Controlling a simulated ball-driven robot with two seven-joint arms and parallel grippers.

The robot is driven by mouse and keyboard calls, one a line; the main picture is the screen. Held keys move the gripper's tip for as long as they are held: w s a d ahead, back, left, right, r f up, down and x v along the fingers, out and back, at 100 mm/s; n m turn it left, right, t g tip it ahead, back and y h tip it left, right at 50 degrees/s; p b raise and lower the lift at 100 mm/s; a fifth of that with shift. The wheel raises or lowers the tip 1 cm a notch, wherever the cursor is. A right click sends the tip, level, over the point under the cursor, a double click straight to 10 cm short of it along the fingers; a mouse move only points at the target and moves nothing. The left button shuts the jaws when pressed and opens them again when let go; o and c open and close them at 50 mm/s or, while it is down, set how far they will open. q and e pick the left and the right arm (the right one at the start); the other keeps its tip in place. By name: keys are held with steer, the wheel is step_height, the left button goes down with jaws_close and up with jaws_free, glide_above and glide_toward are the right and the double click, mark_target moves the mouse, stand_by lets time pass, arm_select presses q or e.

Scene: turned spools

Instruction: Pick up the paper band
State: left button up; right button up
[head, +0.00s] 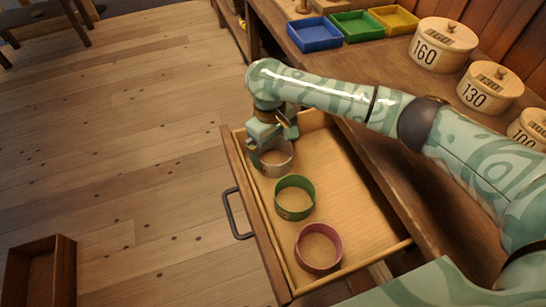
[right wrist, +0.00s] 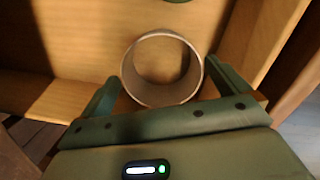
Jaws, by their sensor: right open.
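A pale, greyish band (head: 277,171), which looks like the paper band, stands as an open ring in the far end of the pulled-out drawer. My right gripper (head: 270,148) is over it, pointing down, and hides part of its far side. In the right wrist view the pale band (right wrist: 160,98) lies between the two spread fingers of the right gripper (right wrist: 163,78). The gripper is open, one finger on each side of the ring. Whether a finger touches it, I cannot tell. My left gripper is not in view.
A green band (head: 295,210) and a red band (head: 318,262) stand in the same drawer (head: 345,190), nearer its other end. Blue (head: 314,36), green (head: 354,27) and yellow (head: 393,20) trays and lidded numbered tubs (head: 443,50) stand on the bench above.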

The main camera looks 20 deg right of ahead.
step_height(320, 180, down, 4)
steer(key=shift+s+r+b, duration=0.15)
steer(key=shift+r+b, duration=0.05)
steer(key=shift+b, duration=0.65)
steer(key=shift+r, duration=0.2)
steer(key=c, duration=0.9)
